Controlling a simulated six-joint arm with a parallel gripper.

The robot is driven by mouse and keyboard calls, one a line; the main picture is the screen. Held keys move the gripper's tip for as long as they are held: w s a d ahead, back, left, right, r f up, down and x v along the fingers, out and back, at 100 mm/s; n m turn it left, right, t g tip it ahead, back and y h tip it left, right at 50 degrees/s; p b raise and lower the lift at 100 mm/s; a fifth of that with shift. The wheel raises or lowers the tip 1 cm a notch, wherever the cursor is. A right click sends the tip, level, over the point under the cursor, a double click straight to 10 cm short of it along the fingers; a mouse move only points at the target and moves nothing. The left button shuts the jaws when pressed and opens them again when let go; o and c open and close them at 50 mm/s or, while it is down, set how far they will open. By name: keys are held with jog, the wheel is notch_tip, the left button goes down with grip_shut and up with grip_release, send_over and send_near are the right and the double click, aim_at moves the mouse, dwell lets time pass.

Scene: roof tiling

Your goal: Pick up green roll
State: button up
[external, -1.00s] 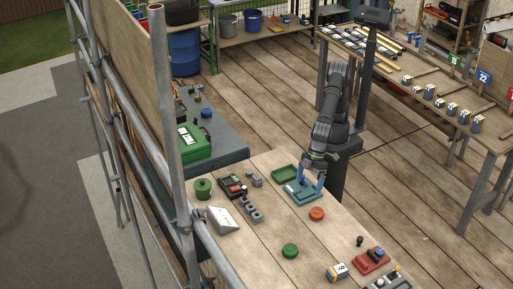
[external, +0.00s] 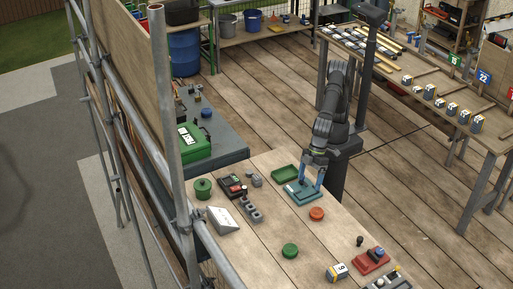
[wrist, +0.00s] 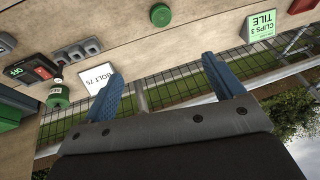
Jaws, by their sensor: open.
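A dark green roll (external: 203,189) stands upright at the left edge of the wooden table, beside the scaffold. In the wrist view, a green round object that looks like this roll (wrist: 57,96) is at the left. My gripper (external: 309,186) is above the teal tray on the far right side of the table, well to the right of the roll. In the wrist view its blue fingers (wrist: 163,65) are apart, with nothing between them.
A green disc (external: 290,250) and an orange disc (external: 317,214) lie on the table. A black and red device (external: 232,187), grey blocks (external: 250,209) and a white sloped sign (external: 222,219) are near the roll. A green tray (external: 285,173) is behind. Scaffold poles (external: 172,130) border the left.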

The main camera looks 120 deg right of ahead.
jog(key=n+g+y, duration=0.1)
jog(key=n, duration=0.8)
send_near(290, 248)
jog(key=x, duration=0.4)
jog(key=shift+s+f, duration=0.2)
jog(key=shift+s, duration=0.1)
jog(key=shift+w+x, duration=0.2)
jog(key=shift+x, duration=2.7)
jog(key=c, duration=1.1)
jog(key=shift+r, duration=0.2)
